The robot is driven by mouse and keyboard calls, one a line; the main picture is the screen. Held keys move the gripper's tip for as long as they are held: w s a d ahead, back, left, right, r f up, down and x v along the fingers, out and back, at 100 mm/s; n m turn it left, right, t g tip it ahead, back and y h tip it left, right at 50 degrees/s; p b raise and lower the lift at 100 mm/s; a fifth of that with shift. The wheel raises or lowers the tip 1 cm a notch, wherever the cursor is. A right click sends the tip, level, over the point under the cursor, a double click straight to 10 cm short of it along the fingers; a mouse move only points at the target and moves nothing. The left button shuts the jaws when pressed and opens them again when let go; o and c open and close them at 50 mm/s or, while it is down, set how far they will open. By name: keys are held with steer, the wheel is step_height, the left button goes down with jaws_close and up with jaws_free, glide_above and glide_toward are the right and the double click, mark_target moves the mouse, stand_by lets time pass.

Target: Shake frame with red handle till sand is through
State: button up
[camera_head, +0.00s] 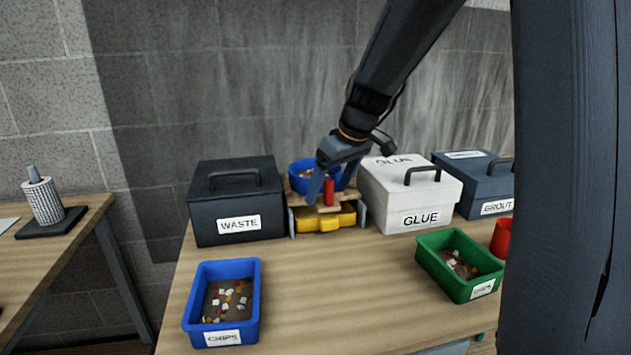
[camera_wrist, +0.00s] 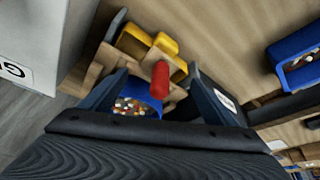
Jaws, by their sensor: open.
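The wooden frame (camera_wrist: 107,62) with an upright red handle (camera_head: 328,191) sits over a yellow tray (camera_head: 325,219), between the waste box and the glue box. In the wrist view the red handle (camera_wrist: 162,80) stands between the fingers, which are apart. My gripper (camera_head: 329,195) is open, with its two fingers on either side of the handle; I cannot tell whether either touches it. A blue bowl (camera_head: 307,171) with coloured chips is behind the handle. Sand in the frame cannot be made out.
A black waste box (camera_head: 236,203) stands close on the left and a white glue box (camera_head: 409,194) close on the right. A blue chips bin (camera_head: 222,300) and a green bin (camera_head: 459,263) are nearer. The front middle of the table is clear.

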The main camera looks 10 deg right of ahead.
stand_by(0.3)
steer(key=shift+r+p, duration=2.85)
steer(key=shift+r, duration=1.2)
steer(key=s+f+m+g, duration=0.1)
steer(key=s+f+m, duration=0.1)
steer(key=s+f, duration=0.3)
steer(key=s+f+m+g+h, duration=0.1)
steer(key=s+f, duration=0.3)
steer(key=s, duration=0.8)
steer(key=s+f+m+h, duration=0.1)
steer(key=s+f+m, duration=0.2)
steer(key=s+f, duration=0.2)
steer(key=shift+s+a+f+g, duration=0.1)
steer(key=shift+s+f+g, duration=0.1)
steer(key=shift+s, duration=0.75)
steer(key=shift+s+a+f+g, duration=0.1)
steer(key=shift+s+f+g, duration=0.1)
steer(key=shift+s, duration=0.7)
